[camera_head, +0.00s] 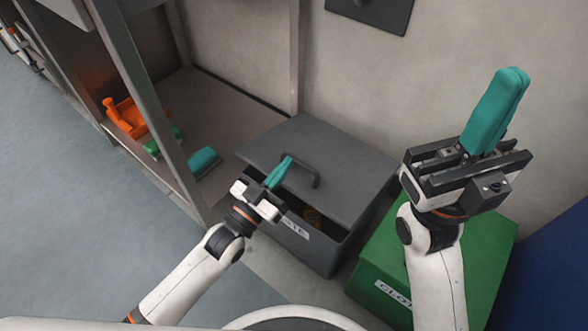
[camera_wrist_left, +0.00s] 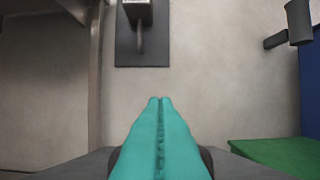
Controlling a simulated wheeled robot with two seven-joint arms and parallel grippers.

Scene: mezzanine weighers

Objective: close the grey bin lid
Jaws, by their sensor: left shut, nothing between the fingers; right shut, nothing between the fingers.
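The grey bin (camera_head: 322,257) stands against the wall, with a partly hidden white label on its front. Its flat grey lid (camera_head: 345,160) with a dark handle (camera_head: 313,172) lies over the top. A dark gap shows under the lid's front edge, with something yellowish inside. My left gripper (camera_head: 287,160) is shut and empty, its teal fingers over the lid, left of the handle. Whether they touch the lid I cannot tell. In the left wrist view the shut fingers (camera_wrist_left: 160,100) point at the wall above the lid's dark surface (camera_wrist_left: 70,166). My right gripper (camera_head: 513,73) is shut, empty and raised above the green bin.
The green bin (camera_head: 490,250) stands right beside the grey one. A metal-framed shelf (camera_head: 235,95) at the left holds orange, green and teal items. A dark plate (camera_head: 375,14) is on the wall. A blue surface (camera_head: 555,275) is at the right. Open floor (camera_head: 70,200) lies left.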

